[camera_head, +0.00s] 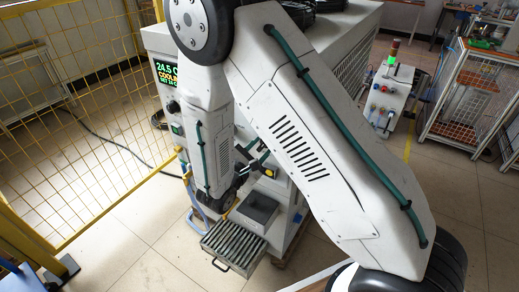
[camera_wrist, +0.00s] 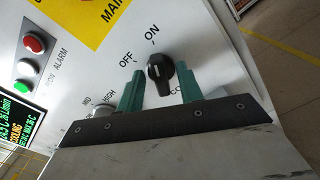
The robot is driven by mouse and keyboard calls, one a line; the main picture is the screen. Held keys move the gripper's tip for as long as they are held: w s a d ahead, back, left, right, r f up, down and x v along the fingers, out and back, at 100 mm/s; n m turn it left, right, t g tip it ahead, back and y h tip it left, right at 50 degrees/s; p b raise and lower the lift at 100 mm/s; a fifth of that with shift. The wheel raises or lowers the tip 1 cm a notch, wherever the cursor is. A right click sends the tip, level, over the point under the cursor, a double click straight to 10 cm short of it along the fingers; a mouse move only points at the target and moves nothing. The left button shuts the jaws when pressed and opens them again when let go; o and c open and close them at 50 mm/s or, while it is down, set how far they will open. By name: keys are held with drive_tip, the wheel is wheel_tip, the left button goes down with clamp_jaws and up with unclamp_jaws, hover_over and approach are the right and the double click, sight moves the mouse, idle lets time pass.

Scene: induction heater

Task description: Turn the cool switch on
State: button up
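The cool switch (camera_wrist: 160,75) is a black rotary knob on a white panel, with OFF to its upper left and ON above it in the wrist view. A label beside it starts with "CO"; the rest is hidden. A pale mark on the knob points roughly up; I cannot tell its exact setting. My gripper (camera_wrist: 161,84) has two green fingers, one on each side of the knob, with narrow gaps visible. It is open and apart from the knob. In the head view my arm hides the knob.
A second knob (camera_wrist: 103,109) marked MID and HIGH sits close to the left finger. Red, white and green panel buttons (camera_wrist: 32,68) and a lit display (camera_wrist: 14,126) are further left. In the head view, a roller tray (camera_head: 233,247) stands low before the white machine, and a yellow mesh fence (camera_head: 90,100) is left.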

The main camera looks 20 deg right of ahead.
drive_tip(key=v, duration=0.7)
drive_tip(key=shift+s+a, duration=0.25)
drive_tip(key=shift+a, duration=0.05)
drive_tip(key=s+d+r+m+g+y, duration=0.1)
drive_tip(key=s+d+r+m+g, duration=0.25)
drive_tip(key=s+g, duration=0.35)
drive_tip(key=s+d+r+m+g+y, duration=0.2)
drive_tip(key=s+d+r+m+g, duration=0.1)
drive_tip(key=s+d+m+g, duration=0.25)
drive_tip(key=s+r+m+t+y, duration=0.3)
drive_tip(key=s+r+m+y, duration=0.7)
drive_tip(key=r, duration=0.5)
drive_tip(key=shift+s+r+y, duration=0.35)
drive_tip(key=shift+s+y, duration=0.45)
drive_tip(key=shift+s, duration=0.45)
drive_tip(key=shift+d, duration=0.1)
